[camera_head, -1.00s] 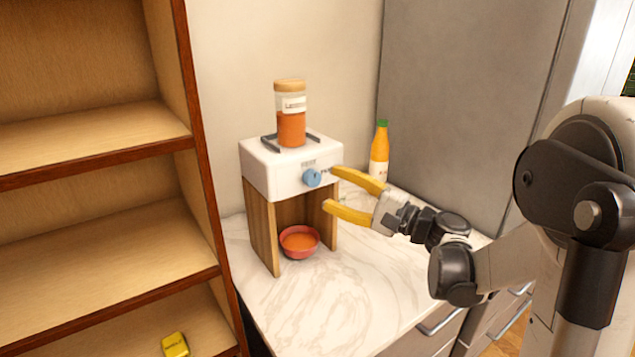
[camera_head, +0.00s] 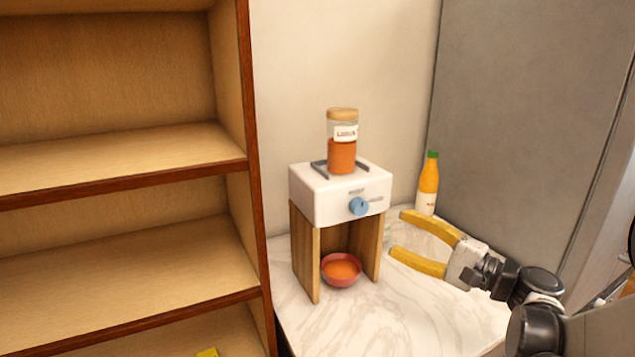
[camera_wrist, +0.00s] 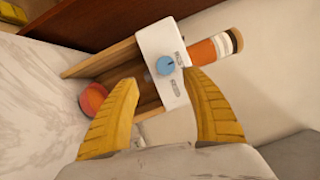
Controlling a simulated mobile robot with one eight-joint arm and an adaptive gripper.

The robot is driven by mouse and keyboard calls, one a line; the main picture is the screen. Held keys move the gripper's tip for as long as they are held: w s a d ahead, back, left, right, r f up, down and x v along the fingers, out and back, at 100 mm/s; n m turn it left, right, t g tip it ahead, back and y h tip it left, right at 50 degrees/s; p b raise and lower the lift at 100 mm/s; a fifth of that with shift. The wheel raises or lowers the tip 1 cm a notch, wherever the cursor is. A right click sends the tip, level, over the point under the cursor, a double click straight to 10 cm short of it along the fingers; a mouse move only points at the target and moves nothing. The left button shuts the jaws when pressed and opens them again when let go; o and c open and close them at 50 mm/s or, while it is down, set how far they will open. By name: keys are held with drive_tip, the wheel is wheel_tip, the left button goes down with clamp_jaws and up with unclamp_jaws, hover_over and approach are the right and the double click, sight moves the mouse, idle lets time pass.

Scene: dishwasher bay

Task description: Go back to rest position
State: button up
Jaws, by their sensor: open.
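My gripper (camera_head: 402,236) has yellow fingers, spread open and empty, to the right of a dispenser in the head view. Its fingers also frame the lower part of the wrist view (camera_wrist: 165,90). The dispenser (camera_head: 321,203) has a white top, wooden sides and a blue knob (camera_head: 358,206). It shows tilted in the wrist view (camera_wrist: 168,88). The fingertips appear apart from the knob. A jar (camera_head: 342,152) with orange contents stands on top of the dispenser. A red bowl (camera_head: 342,279) with orange contents sits inside its lower opening.
An orange bottle (camera_head: 428,188) with a green cap stands behind my gripper by the grey panel (camera_head: 520,110). The marble counter (camera_head: 385,325) is clear in front.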

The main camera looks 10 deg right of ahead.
drive_tip(key=s+a+f+n+g+h, duration=0.4)
drive_tip(key=s+a+f+n+g, duration=0.25)
drive_tip(key=a, duration=0.45)
drive_tip(key=s+d+f+n+h, duration=0.2)
drive_tip(key=s+n+h, duration=0.1)
drive_tip(key=s, duration=0.4)
drive_tip(key=s+d+f+n+h, duration=0.2)
drive_tip(key=s+n+h, duration=0.1)
drive_tip(key=s+h, duration=0.2)
drive_tip(key=shift+s+d+g, duration=0.2)
drive_tip(key=shift+s+g, duration=0.15)
drive_tip(key=shift+s, duration=0.55)
